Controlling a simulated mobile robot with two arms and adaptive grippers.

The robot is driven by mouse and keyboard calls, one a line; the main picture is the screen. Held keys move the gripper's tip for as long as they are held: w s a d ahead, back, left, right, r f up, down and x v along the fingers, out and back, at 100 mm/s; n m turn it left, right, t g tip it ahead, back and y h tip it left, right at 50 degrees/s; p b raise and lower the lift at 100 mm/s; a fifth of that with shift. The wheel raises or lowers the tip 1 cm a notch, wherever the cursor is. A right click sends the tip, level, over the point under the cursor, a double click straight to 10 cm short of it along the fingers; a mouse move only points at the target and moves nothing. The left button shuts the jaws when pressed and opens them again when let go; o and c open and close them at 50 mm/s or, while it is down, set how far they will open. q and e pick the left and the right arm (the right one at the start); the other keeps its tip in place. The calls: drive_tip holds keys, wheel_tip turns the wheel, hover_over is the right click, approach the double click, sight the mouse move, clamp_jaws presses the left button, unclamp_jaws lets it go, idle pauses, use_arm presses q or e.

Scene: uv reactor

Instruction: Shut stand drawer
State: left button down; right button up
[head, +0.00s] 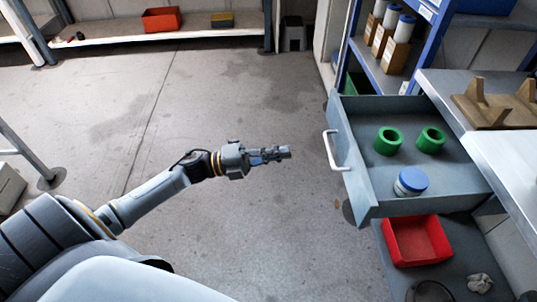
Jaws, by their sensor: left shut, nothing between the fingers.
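The stand drawer (358,193) is pulled out from under the stand's metal top (505,150) at the right. It has a white handle (333,150) on its front, facing left. Inside the drawer are two green rings (388,141) and a jar with a blue lid (411,181). My left gripper (284,153) is shut and empty, pointing right, a short gap to the left of the handle and not touching it. My right gripper is out of view.
A red bin (417,240) sits on a lower shelf below the drawer. A wooden holder (497,102) stands on the stand top. A blue-framed rack (432,50) with bottles is behind. The floor (170,110) around my left arm is clear.

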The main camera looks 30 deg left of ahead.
sight(427, 141)
use_arm(q)
drive_tip(key=x, duration=0.8)
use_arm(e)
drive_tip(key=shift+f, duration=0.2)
use_arm(q)
drive_tip(key=shift+w+d, duration=0.15)
drive_tip(key=shift+d, duration=0.05)
